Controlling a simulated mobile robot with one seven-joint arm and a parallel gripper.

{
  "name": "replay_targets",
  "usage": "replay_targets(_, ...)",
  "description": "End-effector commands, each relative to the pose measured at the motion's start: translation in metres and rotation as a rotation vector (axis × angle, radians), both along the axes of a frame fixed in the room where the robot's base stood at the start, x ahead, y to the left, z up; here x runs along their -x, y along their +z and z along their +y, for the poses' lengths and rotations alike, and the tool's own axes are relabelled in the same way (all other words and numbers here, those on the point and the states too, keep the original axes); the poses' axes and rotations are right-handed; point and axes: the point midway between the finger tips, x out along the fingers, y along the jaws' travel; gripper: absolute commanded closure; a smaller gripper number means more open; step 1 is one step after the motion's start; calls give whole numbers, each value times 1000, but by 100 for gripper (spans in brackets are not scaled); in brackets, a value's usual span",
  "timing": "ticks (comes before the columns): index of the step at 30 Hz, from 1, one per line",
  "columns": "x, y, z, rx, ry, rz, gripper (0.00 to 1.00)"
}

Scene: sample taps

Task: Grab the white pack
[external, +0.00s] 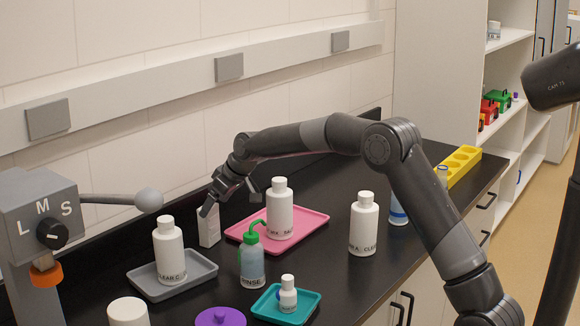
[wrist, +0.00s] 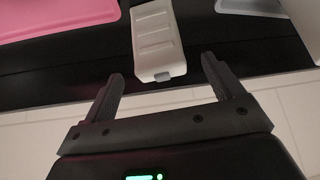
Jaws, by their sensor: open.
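The white pack (external: 209,228) stands on the black counter between the grey tray and the pink tray. In the wrist view the pack (wrist: 156,38) is a pale block with ridges and a small grey tab at its near end. My gripper (external: 230,204) is at the top of the pack and hides part of it in the external view. In the wrist view my gripper (wrist: 163,72) is open, with one finger on either side of the pack's near end. Gaps show on both sides, and the pack lies mostly beyond the fingertips.
A pink tray (external: 307,221) with a white bottle (external: 279,210) is right of the pack. A grey tray (external: 205,269) with another white bottle (external: 169,252) is left. A green-topped rinse bottle (external: 252,264) stands in front. The wall (external: 150,155) is close behind.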

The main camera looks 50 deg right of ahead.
Motion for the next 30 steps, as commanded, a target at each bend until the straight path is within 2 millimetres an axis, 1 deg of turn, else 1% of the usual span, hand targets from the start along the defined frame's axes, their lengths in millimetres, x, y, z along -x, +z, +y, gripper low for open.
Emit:
replay_targets(1,-2,-4,1,0,0,1,14)
replay_targets(5,-6,-11,2,0,0,1,14)
replay_targets(12,-24,-39,4,0,1,1,14)
replay_targets(15,-29,-47,5,0,1,1,14)
replay_targets(18,-32,-51,5,-1,1,0,14)
replay_targets(24,-32,-51,5,0,0,0,14)
replay_targets(25,-32,-51,5,0,0,0,15)
replay_targets(30,-32,-51,5,0,0,0,29)
